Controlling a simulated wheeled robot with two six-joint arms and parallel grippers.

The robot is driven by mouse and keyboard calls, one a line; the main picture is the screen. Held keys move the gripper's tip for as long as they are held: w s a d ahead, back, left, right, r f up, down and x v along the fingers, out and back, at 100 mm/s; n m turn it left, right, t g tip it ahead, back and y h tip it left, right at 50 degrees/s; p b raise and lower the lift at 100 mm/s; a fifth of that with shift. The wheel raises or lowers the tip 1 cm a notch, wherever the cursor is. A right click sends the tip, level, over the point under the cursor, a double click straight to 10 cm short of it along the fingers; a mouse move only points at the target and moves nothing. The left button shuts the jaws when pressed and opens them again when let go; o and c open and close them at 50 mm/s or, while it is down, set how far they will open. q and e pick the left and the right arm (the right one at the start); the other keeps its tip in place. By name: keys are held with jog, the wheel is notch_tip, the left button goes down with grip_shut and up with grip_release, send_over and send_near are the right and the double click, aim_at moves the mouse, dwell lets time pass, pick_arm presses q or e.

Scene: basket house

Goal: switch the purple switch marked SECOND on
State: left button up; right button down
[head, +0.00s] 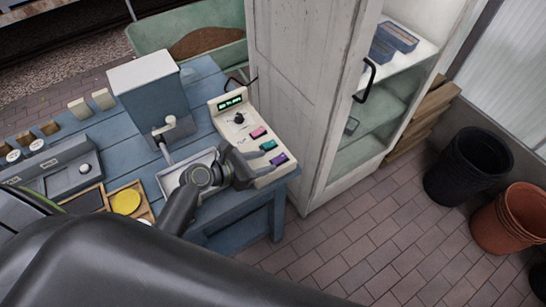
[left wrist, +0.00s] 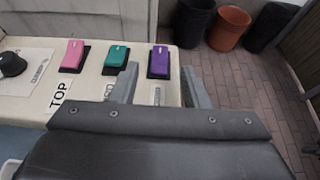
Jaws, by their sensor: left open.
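The purple switch (head: 278,159) is the last of three on a cream control panel (head: 228,126), at the end nearest the table corner. In the left wrist view the purple switch (left wrist: 159,60) is upright on a black base; its label is partly hidden and I cannot read it. The teal switch (left wrist: 115,57) and pink switch (left wrist: 73,53) stand to its left; the pink one's label reads TOP. My left gripper (head: 262,164) is open and empty above the panel's edge, its fingers (left wrist: 160,69) on either side of the purple switch in the picture, apparently short of it.
The panel stands on a blue table (head: 115,146) beside a grey machine (head: 152,92) with a lever and tray. A white cabinet (head: 301,85) rises close behind the panel. Black pots (head: 466,168) and terracotta pots (head: 510,220) stand on the brick floor at right.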

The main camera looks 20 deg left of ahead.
aim_at(280, 157)
pick_arm(q)
jog(key=x, duration=0.3)
jog(key=shift+w+d+f, duration=0.25)
jog(key=shift+w+d, duration=0.1)
jog(key=shift+w, duration=0.1)
pick_arm(e)
jog(key=shift+s, duration=0.7)
